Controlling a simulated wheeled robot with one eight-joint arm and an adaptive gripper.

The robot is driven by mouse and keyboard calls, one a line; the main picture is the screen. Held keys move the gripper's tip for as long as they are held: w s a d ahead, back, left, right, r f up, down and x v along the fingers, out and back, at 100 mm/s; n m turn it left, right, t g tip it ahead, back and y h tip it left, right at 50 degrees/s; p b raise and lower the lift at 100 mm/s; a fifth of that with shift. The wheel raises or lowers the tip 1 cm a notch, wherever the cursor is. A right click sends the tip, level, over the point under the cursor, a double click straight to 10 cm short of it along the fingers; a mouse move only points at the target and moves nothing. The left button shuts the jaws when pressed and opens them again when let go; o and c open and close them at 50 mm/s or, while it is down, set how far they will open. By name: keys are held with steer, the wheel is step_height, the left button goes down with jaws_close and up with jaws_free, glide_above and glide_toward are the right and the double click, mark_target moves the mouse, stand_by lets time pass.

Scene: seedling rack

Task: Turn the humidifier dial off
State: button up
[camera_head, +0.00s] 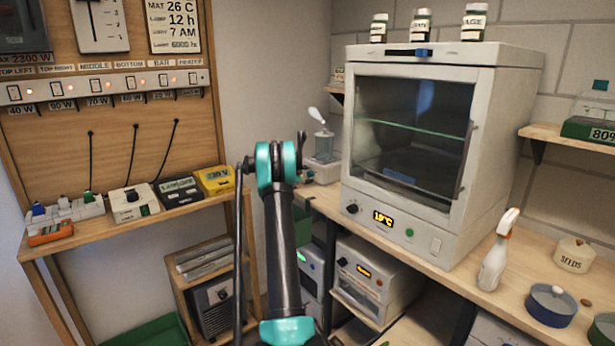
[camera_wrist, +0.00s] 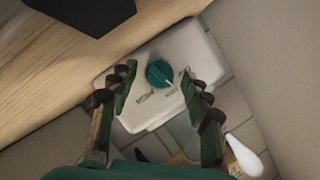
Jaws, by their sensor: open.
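The humidifier (camera_head: 321,171) stands at the left end of the right bench, with a clear tank and a white puff of mist above it. In the wrist view its pale housing (camera_wrist: 128,118) carries a round teal dial (camera_wrist: 160,73). A light pointer mark on the dial faces lower right, near small lettering I cannot read. My gripper (camera_wrist: 159,69) is open, with one finger on each side of the dial. The fingers appear apart from the dial; their height over it is unclear. In the head view my arm hides the gripper and dial.
The mist puff (camera_wrist: 243,156) is near the right finger in the wrist view. A dark object (camera_wrist: 85,14) lies beyond on the wooden surface. The white oven-like cabinet (camera_head: 440,222) stands close right of the humidifier. A spray bottle (camera_head: 497,255) stands farther right.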

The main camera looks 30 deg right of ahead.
steer(key=shift+d, duration=0.1)
jaws_close()
stand_by(0.3)
steer(key=n+g, duration=0.2)
steer(key=n, duration=0.1)
steer(key=shift+w, duration=0.15)
steer(key=shift+w+n+g, duration=0.1)
steer(key=shift+n+g, duration=1.1)
steer(key=shift+n, duration=0.3)
